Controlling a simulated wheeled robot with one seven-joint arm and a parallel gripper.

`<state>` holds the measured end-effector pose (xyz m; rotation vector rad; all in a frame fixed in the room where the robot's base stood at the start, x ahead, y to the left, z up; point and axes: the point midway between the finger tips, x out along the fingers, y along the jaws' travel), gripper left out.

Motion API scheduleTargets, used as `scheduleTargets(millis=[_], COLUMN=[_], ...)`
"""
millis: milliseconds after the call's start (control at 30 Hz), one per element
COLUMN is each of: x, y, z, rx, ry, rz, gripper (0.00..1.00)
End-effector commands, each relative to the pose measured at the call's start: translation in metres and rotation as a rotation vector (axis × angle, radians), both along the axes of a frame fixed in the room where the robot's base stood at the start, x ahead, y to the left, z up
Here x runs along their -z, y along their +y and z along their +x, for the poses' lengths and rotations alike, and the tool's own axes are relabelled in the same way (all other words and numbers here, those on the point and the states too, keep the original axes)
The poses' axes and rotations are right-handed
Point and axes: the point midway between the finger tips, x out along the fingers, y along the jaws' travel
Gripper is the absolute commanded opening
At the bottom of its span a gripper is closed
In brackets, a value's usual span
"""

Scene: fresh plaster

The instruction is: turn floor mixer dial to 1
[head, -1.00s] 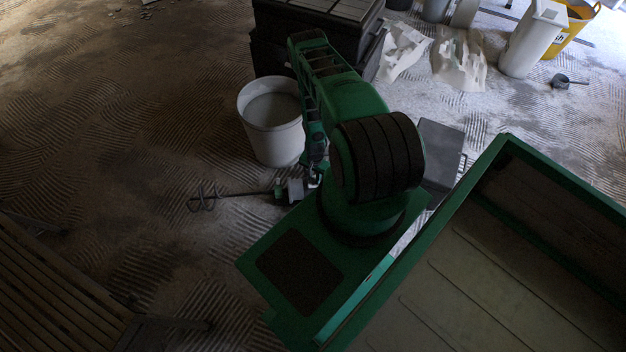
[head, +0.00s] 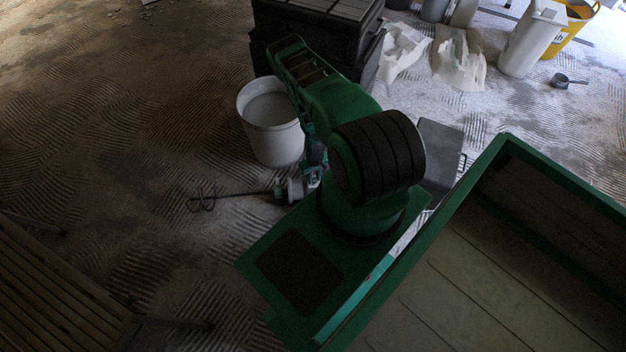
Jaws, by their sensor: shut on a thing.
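The floor mixer (head: 240,193) lies on the floor in the head view, its thin shaft and wire paddle pointing left and its green and grey body at the right end, close to my base. My gripper (head: 312,180) is down at the mixer's body, partly hidden by my arm. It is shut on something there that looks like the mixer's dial. The dial itself and its numbers are too small and too hidden to read.
A white bucket (head: 270,130) stands just behind the mixer. Dark stacked cases (head: 310,32) are behind it. White sacks (head: 458,62), a yellow bin (head: 572,35) and a scoop (head: 568,81) are at the back right. A slatted wooden platform (head: 55,290) is at lower left. Open floor lies left.

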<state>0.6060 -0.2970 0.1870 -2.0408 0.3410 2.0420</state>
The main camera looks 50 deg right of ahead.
Motion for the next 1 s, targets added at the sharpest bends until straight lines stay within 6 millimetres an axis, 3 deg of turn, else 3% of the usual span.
scheduleTargets(millis=[500, 1000], x=[0.0002, 0.0003], y=[-0.0056, -0.0047], z=[-0.0036, -0.0033], rx=[-0.415, -0.55], ry=[0.008, 0.007], rz=[-0.01, -0.007], gripper=[0.0, 0.01])
